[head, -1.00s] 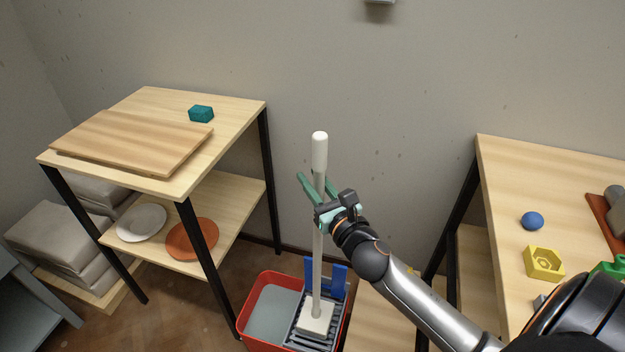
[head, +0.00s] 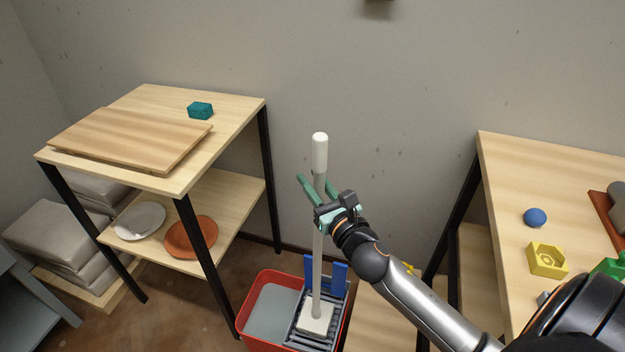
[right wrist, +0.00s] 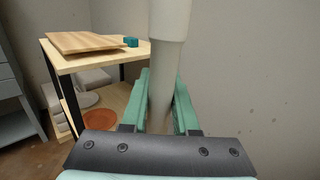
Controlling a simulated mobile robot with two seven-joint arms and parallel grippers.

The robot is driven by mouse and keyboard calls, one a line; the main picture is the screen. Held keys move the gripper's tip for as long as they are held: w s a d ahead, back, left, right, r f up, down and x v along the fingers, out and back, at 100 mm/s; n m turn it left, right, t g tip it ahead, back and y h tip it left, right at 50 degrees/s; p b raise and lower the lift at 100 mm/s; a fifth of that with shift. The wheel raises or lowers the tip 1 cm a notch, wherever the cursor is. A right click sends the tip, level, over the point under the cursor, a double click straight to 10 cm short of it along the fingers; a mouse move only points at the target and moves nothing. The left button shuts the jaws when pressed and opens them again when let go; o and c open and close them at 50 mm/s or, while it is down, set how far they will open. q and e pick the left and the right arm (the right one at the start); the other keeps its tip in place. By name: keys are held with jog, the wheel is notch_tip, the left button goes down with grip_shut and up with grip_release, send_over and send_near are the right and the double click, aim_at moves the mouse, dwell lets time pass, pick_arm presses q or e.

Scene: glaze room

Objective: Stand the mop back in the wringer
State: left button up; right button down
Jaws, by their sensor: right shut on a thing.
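The mop (head: 317,255) stands nearly upright, with a grey pole, a white grip at its top and a pale block head at its foot. Its head is over the grey slatted wringer (head: 301,326) in the red bucket (head: 246,315); I cannot tell whether it rests on the slats. My right gripper (head: 318,186) is shut on the upper pole, just below the white grip. In the right wrist view the mop pole (right wrist: 168,60) rises between the green fingers (right wrist: 163,100). My left gripper is not in view.
A wooden shelf table (head: 235,110) stands left of the bucket, holding a board (head: 130,138) and a teal block (head: 200,110). Another table (head: 510,165) on the right holds a blue ball (head: 535,217) and a yellow part (head: 546,259). A blue wringer piece (head: 340,280) rises behind the mop head.

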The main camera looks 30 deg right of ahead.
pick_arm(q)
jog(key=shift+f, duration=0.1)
pick_arm(e)
jog(key=c, duration=0.6)
grip_release()
jog(key=shift+f, duration=0.15)
pick_arm(q)
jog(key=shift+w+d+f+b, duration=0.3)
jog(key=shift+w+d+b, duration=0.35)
jog(key=shift+b, duration=0.45)
pick_arm(e)
jog(key=s+a, duration=0.1)
jog(key=s, duration=1.1)
jog(key=shift+s+f, duration=0.2)
jog(key=shift+s, duration=0.05)
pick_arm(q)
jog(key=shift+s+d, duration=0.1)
